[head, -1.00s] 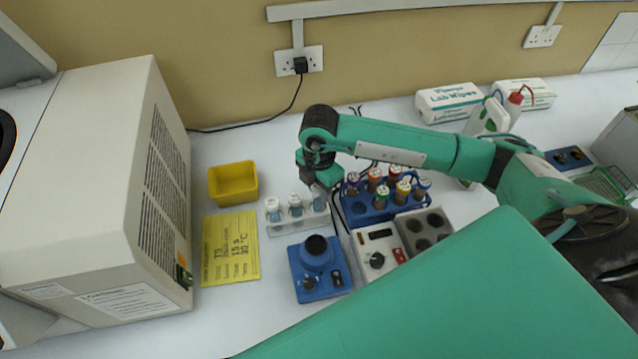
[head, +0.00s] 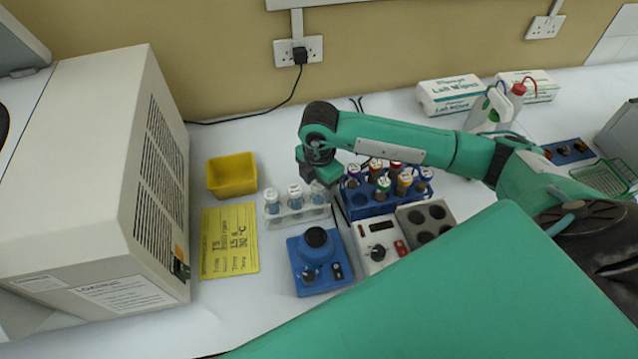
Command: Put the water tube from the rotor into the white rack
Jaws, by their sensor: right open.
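The white rack (head: 296,218) stands on the bench left of the blue rack. Three tubes with pale caps and bluish contents stand upright in it: a left tube (head: 272,201), a middle tube (head: 295,197) and a right tube (head: 318,193). My right gripper (head: 326,177) is open, just above and behind the right tube, and its fingers partly overlap that tube's cap. I cannot tell whether they touch. The rotor is not visible. Which tube holds water cannot be read. My left gripper is not in view.
A blue rack (head: 361,212) with several capped tubes stands right of the white rack. A blue mixer (head: 322,277) and a white block heater (head: 374,247) stand in front. A yellow bin (head: 232,175), a yellow note (head: 229,240) and a large beige machine (head: 84,170) are left.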

